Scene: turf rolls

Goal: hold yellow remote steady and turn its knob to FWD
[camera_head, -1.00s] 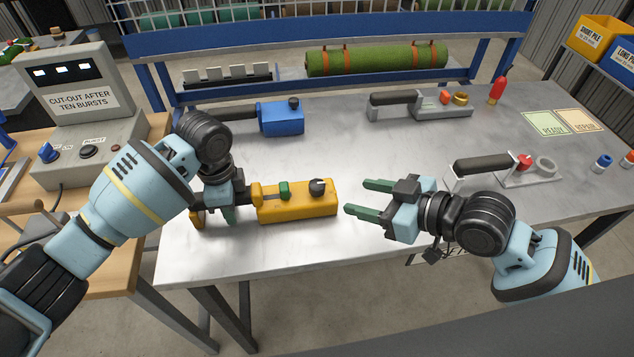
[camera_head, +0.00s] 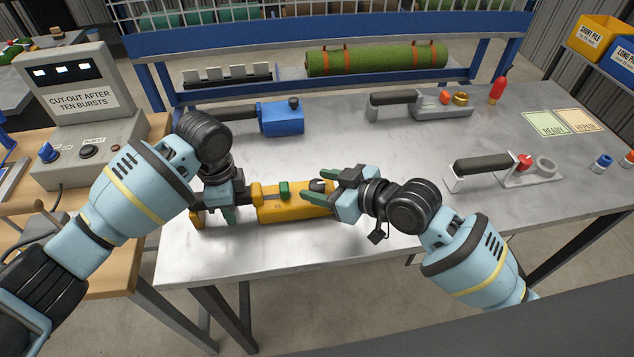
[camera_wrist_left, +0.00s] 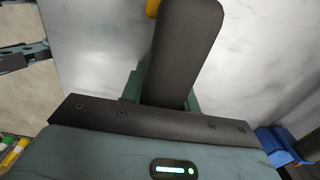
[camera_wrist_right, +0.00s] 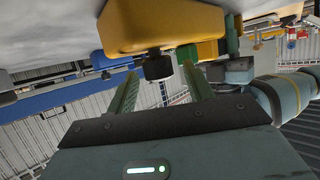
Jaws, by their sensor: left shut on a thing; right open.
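The yellow remote (camera_head: 290,208) lies near the front edge of the grey table, with a green button (camera_head: 284,190) and a dark knob (camera_head: 316,185) on top. My left gripper (camera_head: 230,210) is shut on its dark handle, which also fills the jaws in the left wrist view (camera_wrist_left: 182,55). My right gripper (camera_head: 320,183) is open at the remote's right end. In the right wrist view the knob (camera_wrist_right: 158,66) sits between the two green fingers, near their tips. I cannot tell whether they touch it. The knob's markings cannot be read.
A blue remote (camera_head: 282,118) lies behind the yellow one. Two grey handled tools lie to the right, one at the back (camera_head: 440,110) and one nearer (camera_head: 530,172). A cut-out console (camera_head: 80,145) stands at left. The table between is clear.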

